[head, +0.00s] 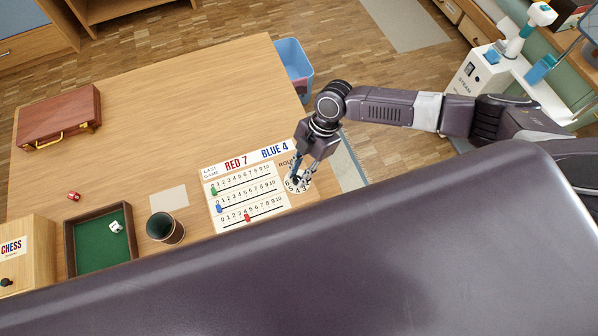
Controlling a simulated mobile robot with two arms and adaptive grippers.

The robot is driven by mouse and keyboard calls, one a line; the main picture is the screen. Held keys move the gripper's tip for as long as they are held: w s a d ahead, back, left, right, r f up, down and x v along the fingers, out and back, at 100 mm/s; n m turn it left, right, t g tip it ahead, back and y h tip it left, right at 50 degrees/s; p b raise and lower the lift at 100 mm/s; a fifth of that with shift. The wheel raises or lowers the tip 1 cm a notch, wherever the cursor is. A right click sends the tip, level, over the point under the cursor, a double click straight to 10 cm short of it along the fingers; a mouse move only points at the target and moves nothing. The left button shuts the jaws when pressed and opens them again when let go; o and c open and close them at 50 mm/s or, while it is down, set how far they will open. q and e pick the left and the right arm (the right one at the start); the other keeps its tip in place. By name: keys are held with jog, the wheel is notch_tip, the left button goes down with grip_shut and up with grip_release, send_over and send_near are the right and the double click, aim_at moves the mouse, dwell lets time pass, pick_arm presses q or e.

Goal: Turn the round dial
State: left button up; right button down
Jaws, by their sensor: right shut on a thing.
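The round dial (298,187) is a pale disc with dark numbers at the right end of the score board (213,172), near the table's right edge. My right gripper (298,181) comes down over the dial from above. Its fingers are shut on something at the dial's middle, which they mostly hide. Part of the numbered rim shows below the fingers. Which number the dial points to cannot be told. The board reads RED 7 and BLUE 4 and has several number rows with green, blue and red sliders. My left gripper is not in view.
On the wooden table (170,100) stand a brown briefcase (62,115), a green-lined dice tray (72,240), a dark cup (178,236), a red die (74,196) and a chess box (40,250). A blue bin (300,75) stands beyond the right edge. My own body hides the front.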

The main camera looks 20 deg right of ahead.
jog(key=m+p, duration=0.1)
jog(key=m, duration=0.1)
jog(key=m+t+p, duration=0.1)
jog(key=m+p, duration=0.1)
jog(key=shift+s+r+t+y, duration=0.2)
jog(key=shift+t+y, duration=0.1)
jog(key=shift+f+m+t+p, duration=0.1)
jog(key=shift+m+t+p, duration=0.6)
jog(key=shift+m+p, duration=1.1)
jog(key=c, duration=1.7)
grip_release()
jog(key=shift+c, duration=0.2)
jog(key=shift+f, duration=0.1)
